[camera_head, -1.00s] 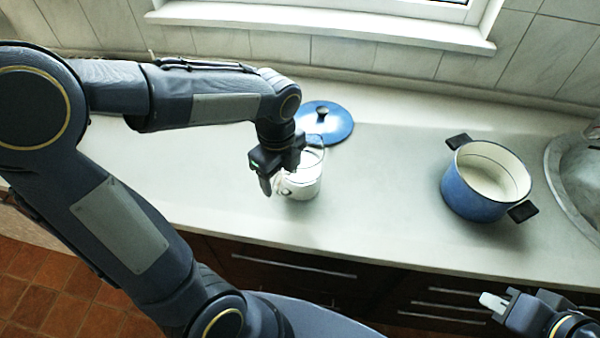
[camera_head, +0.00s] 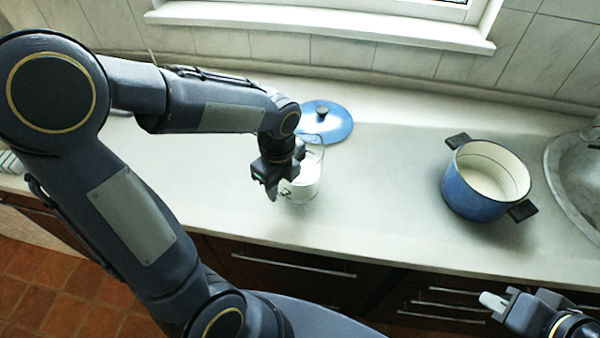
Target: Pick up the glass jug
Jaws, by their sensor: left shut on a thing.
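The glass jug (camera_head: 309,182) is a clear vessel with pale contents, upright on the counter left of the middle in the head view. My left gripper (camera_head: 279,190) is at the jug's left side, where the handle is, and is shut on it. The gripper's body hides part of the jug's upper left side. I cannot tell whether the jug's base is clear of the counter. My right gripper (camera_head: 497,304) is at the lower right, away from the jug, and its fingertips look close together, but their gap is unclear.
A blue lid (camera_head: 337,123) with a dark knob lies just behind the jug. A blue enamel pot (camera_head: 473,199) with black handles stands open at the right, beside the metal sink (camera_head: 585,178). The counter (camera_head: 385,190) between jug and pot is clear. A window sill is behind.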

